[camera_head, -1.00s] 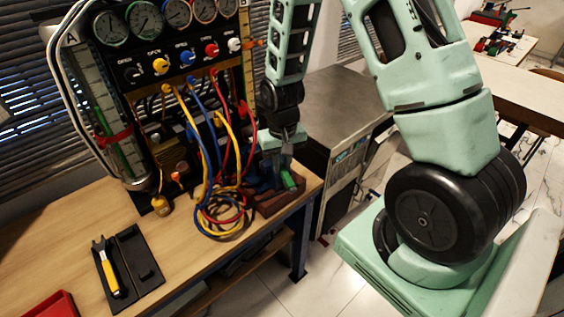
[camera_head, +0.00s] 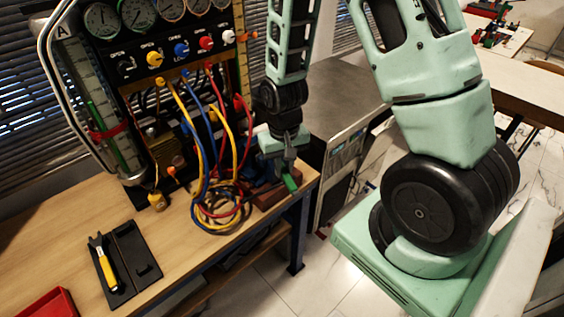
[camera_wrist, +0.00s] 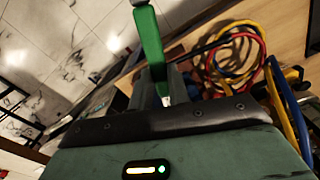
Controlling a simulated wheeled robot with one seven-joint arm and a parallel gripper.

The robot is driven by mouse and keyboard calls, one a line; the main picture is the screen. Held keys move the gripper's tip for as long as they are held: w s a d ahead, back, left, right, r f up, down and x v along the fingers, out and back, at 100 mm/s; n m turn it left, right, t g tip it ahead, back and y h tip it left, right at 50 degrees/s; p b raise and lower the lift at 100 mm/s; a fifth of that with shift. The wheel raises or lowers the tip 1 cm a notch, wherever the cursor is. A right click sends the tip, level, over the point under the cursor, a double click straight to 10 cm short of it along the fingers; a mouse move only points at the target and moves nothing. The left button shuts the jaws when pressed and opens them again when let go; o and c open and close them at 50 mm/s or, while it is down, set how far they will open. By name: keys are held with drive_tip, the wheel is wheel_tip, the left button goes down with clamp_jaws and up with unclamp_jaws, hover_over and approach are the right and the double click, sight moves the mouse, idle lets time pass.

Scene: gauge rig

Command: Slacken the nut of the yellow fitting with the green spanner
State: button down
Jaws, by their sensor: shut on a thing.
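The green spanner (camera_head: 291,183) is in my gripper (camera_head: 287,163), by the bench's right front corner. The wrist view shows its green handle (camera_wrist: 149,40) sticking out past the fingers (camera_wrist: 158,85), which are shut on it. Its jaw end is hidden. The yellow fitting (camera_head: 160,82) appears to be where the yellow hose meets the gauge panel, under the yellow knob. It is small, and its nut cannot be made out. My gripper is well to the right of it and lower, apart from it.
Looped yellow, blue and red hoses (camera_head: 217,205) hang between the panel and my gripper. A black tray (camera_head: 137,262) with a yellow-handled tool (camera_head: 107,272) lies on the bench (camera_head: 60,225). A red bin (camera_head: 45,303) is at front left. A grey cabinet (camera_head: 345,95) stands right of the bench.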

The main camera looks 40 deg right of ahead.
drive_tip(key=shift+s+a, duration=0.2)
drive_tip(key=shift+s, duration=0.35)
drive_tip(key=shift+r, duration=0.15)
drive_tip(key=shift+r+p, duration=1.95)
drive_tip(key=shift+r, duration=0.2)
drive_tip(key=shift+f, duration=0.1)
